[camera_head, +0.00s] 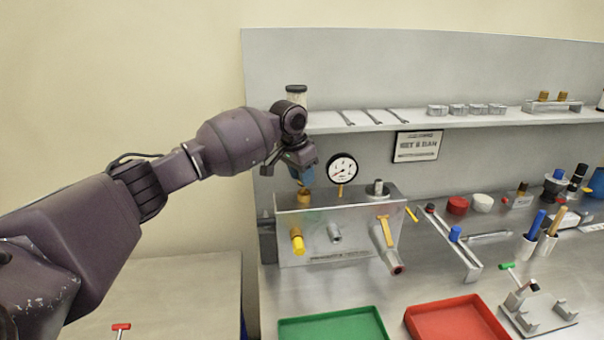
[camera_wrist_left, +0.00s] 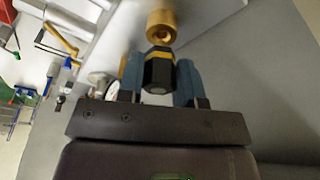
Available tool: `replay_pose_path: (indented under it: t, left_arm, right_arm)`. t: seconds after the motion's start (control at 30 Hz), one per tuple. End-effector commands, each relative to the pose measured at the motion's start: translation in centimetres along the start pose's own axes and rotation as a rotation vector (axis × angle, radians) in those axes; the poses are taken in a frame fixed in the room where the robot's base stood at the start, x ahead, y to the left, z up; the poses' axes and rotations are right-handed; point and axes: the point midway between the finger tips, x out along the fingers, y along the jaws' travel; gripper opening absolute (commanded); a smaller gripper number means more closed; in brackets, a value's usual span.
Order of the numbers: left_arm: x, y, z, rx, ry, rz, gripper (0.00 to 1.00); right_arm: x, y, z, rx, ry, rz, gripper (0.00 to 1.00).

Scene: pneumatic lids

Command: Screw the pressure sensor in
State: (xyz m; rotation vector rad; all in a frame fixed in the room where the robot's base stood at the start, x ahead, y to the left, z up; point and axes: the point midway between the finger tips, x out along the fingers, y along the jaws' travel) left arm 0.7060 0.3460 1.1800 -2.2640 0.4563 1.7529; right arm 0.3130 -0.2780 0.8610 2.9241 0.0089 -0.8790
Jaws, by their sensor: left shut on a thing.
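The pressure sensor (camera_wrist_left: 158,70) is a dark hexagonal body with a yellow band, gripped between the blue fingers of my left gripper (camera_wrist_left: 160,80) in the left wrist view. In the head view my left gripper (camera_head: 302,172) is over the left end of the metal manifold block (camera_head: 320,232), and its fingers mostly hide the sensor. A brass port (camera_wrist_left: 162,24) with a round opening lies just beyond the sensor; it also shows on the block's top in the head view (camera_head: 305,197). I cannot tell whether sensor and port touch. My right gripper is not in view.
A round pressure gauge (camera_head: 342,168) stands close right of my left gripper. A shelf (camera_head: 400,124) with wrenches and rings runs behind. Green (camera_head: 333,326) and red (camera_head: 457,320) trays lie in front. A yellow-handled valve (camera_head: 386,232) sits on the block's front.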

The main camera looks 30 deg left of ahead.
Motion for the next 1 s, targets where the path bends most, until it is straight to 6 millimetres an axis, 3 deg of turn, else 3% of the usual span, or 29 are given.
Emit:
replay_pose_path:
  t: [1.0]
  left_arm:
    - [1.8,0.0,0.5,0.0,-0.001,0.0,0.1]
  right_arm:
    - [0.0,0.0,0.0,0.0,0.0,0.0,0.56]
